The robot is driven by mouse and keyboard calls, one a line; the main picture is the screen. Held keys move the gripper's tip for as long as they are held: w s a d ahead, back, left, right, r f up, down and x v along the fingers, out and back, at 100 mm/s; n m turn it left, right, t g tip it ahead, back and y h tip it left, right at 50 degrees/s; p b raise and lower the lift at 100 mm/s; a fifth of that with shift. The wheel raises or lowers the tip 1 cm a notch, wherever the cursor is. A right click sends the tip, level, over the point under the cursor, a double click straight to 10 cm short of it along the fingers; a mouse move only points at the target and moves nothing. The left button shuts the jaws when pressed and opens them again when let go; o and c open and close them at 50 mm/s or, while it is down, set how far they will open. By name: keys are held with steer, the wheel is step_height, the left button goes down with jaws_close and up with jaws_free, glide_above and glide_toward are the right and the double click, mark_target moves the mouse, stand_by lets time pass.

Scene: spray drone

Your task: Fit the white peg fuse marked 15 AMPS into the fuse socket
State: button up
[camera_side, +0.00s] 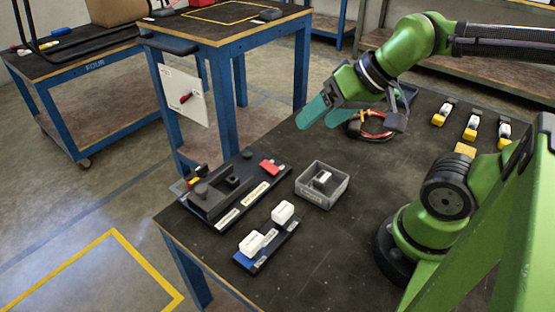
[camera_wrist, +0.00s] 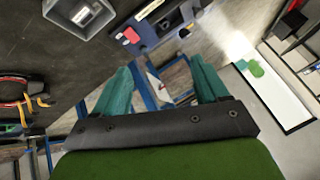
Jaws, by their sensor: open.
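My gripper (camera_side: 326,115) is open and empty, raised above the far edge of the dark table in the side view. Its two teal fingers stand apart in the wrist view (camera_wrist: 161,68). A small white fuse (camera_side: 322,178) lies in the grey open bin (camera_side: 334,196), which also shows in the wrist view (camera_wrist: 56,17). Two white blocks, a far one (camera_side: 283,212) and a near one (camera_side: 252,243), stand on a narrow rack at the front. No 15 AMPS marking is readable. A dark fixture (camera_side: 212,204) with labels stands behind the rack; I cannot pick out the fuse socket on it.
A red block (camera_side: 269,166) sits on the fixture's right end. Several yellow-and-white pieces (camera_side: 471,128) stand at the far right. Red and orange cables (camera_side: 372,127) lie near my gripper. The table between bin and arm base is clear.

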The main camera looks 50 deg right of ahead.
steer(key=shift+a, duration=0.1)
stand_by(0.3)
steer(key=n+g+h, duration=0.2)
steer(key=n+g, duration=0.2)
steer(key=g, duration=0.3)
glide_above(283, 209)
step_height(283, 209, down, 11)
steer(key=shift+s+a+f, duration=0.15)
steer(key=shift+f, duration=0.05)
steer(key=shift+w+r, duration=0.1)
steer(key=shift+w, duration=0.1)
steer(key=shift+f, duration=4.5)
